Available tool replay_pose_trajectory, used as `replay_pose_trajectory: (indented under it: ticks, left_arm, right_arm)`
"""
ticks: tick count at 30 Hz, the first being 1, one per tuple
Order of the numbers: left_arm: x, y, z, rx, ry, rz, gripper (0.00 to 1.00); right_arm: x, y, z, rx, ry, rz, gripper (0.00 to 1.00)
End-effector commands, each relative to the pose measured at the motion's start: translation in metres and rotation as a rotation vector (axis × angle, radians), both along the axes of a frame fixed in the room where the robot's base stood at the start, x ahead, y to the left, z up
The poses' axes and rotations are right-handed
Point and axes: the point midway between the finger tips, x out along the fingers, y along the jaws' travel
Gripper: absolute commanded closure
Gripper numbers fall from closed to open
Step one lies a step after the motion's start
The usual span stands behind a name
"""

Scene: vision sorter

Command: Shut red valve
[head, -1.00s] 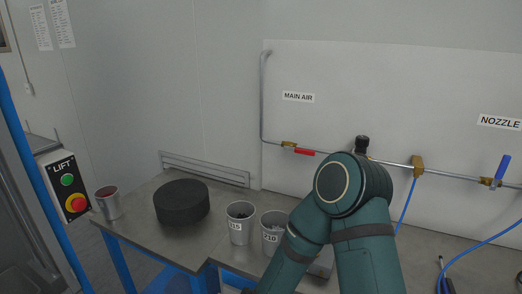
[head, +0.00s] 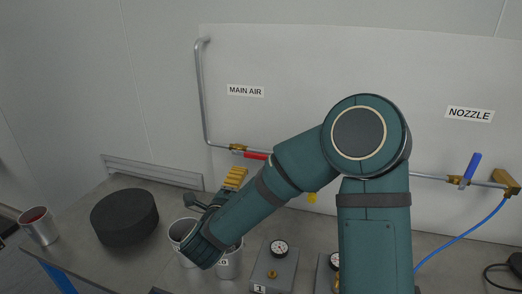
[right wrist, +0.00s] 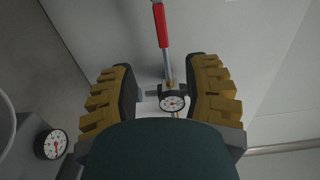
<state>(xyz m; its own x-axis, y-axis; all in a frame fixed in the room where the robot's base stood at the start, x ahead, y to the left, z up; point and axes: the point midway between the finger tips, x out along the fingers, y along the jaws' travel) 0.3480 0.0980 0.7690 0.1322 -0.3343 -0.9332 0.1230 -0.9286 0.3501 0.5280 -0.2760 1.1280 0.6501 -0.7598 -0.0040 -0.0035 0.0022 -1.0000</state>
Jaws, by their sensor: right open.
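The red valve handle (head: 256,156) is on the pipe below the MAIN AIR label and lies along the pipe, with its brass body (head: 238,148) at its left end. My arm stands just at its right end in the head view. My right gripper (head: 235,175) has yellow ridged fingers, is open and empty, and appears just below the valve. In the right wrist view the red handle (right wrist: 161,27) stands ahead, between and beyond the open fingers (right wrist: 160,75). A round gauge (right wrist: 172,102) shows between the fingers. My left gripper is out of view.
A blue-handled valve (head: 470,168) is on the right of the pipe, with a blue hose (head: 460,239). On the table are a black disc (head: 125,218), a cup with red inside (head: 39,228), metal cups (head: 230,263) and a gauge block (head: 274,270). The wall around the red valve is clear.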

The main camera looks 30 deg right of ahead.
Motion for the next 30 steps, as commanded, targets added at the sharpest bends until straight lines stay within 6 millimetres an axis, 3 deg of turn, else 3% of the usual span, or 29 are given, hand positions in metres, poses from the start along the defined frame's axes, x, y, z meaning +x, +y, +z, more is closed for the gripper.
replay_pose_trajectory:
  ticks: [8,21,30]
  left_arm:
    - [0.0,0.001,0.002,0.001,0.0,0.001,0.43]
    - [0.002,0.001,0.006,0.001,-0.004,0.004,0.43]
    - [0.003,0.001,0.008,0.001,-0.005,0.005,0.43]
  right_arm:
    - [0.011,-0.014,0.001,0.002,-0.004,-0.005,0.52]
    - [0.065,-0.078,0.0,0.003,-0.003,-0.005,0.52]
    - [0.087,-0.102,0.0,0.001,-0.003,-0.002,0.52]
